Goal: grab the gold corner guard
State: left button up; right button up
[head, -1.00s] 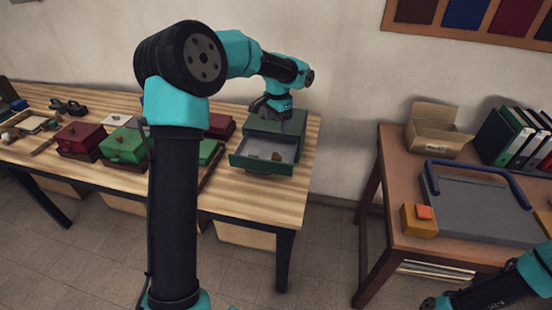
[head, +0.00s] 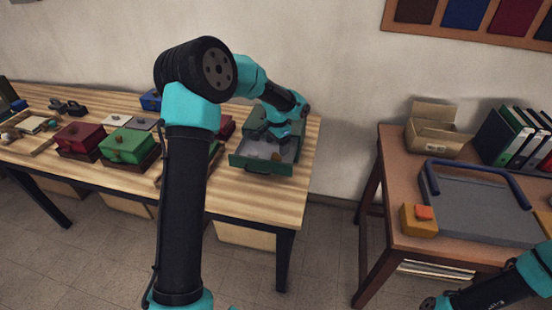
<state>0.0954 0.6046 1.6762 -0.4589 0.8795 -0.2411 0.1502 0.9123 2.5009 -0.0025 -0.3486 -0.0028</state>
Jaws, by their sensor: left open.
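A dark green drawer box (head: 254,113) stands at the right end of the long wooden table, with its drawer (head: 258,167) pulled open toward me. A small gold-brown piece (head: 277,157) lies in the drawer's right part; it looks like the gold corner guard, but it is too small to make out its shape. My left gripper (head: 277,142) is open, pointing down over the back of the drawer, just behind the piece. Its fingertips are hard to see, and I cannot tell if they touch anything. My right arm shows at the lower right, its gripper out of view.
Red (head: 80,138) and green (head: 126,146) boxes stand to the drawer's left on the wooden table (head: 245,200). A brown table (head: 390,190) at the right holds an open carton (head: 436,130), binders (head: 510,135) and a grey tray (head: 480,205). A floor gap separates the tables.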

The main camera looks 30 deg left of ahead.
aim_at(277, 156)
pick_arm(q)
jog(key=shift+f, duration=2.6)
jog(key=shift+c, duration=0.2)
jog(key=c, duration=1)
jog(key=shift+o, duration=0.2)
jog(key=shift+r, duration=0.15)
notch_tip(277, 156, up, 10)
